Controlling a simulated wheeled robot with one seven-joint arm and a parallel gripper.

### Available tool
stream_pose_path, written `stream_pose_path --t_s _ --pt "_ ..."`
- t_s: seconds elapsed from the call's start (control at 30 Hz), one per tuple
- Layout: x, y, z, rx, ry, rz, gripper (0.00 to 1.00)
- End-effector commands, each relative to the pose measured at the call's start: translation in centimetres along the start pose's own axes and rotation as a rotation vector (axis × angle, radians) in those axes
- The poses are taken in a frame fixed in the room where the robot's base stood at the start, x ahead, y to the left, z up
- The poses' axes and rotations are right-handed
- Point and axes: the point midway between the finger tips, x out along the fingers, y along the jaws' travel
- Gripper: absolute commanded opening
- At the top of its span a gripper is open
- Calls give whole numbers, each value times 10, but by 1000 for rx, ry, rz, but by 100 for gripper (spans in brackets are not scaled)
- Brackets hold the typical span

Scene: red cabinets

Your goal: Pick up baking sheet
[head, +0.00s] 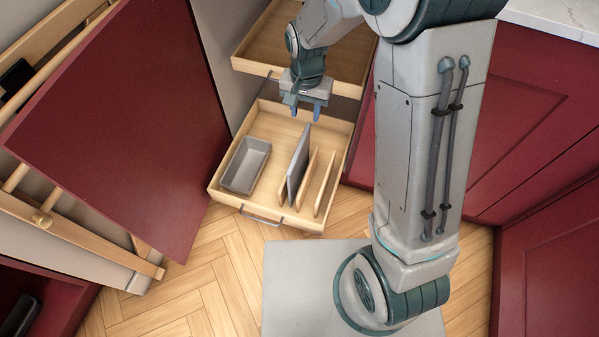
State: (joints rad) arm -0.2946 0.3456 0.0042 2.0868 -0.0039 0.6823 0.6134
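A thin dark grey sheet, which looks like the baking sheet (298,165), stands on edge in the pulled-out lower wooden drawer (229,201), between wooden dividers. My gripper (305,112) points down over the back part of this drawer, near the far upper end of the sheet. Its two bluish fingers are spread apart with nothing seen between them. I cannot tell exactly how high the fingers are above the sheet. The lower part of the sheet is hidden by a divider and the drawer.
A grey loaf pan (246,165) lies left of the sheet. Wooden dividers (325,183) stand on the right. An upper drawer (262,50) is pulled out behind my gripper. An open red door (130,120) stands at left, red cabinets (480,115) at right. Wooden floor (215,270) shows in front.

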Motion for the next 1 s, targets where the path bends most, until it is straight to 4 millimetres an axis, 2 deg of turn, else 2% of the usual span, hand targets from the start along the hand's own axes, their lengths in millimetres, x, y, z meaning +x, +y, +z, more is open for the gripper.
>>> stream_pose_path --t_s 0.03,0.1,0.37,0.6,0.73,1.0 --pt "28 -7 -1 6 -8 5 40" --pt "46 -13 -2 19 -16 10 40" --pt "81 -21 -2 37 -25 17 40" --pt "129 -20 -1 38 -25 17 40" --pt "145 -20 -1 38 -24 16 40" --pt "159 -18 -1 38 -23 16 40"
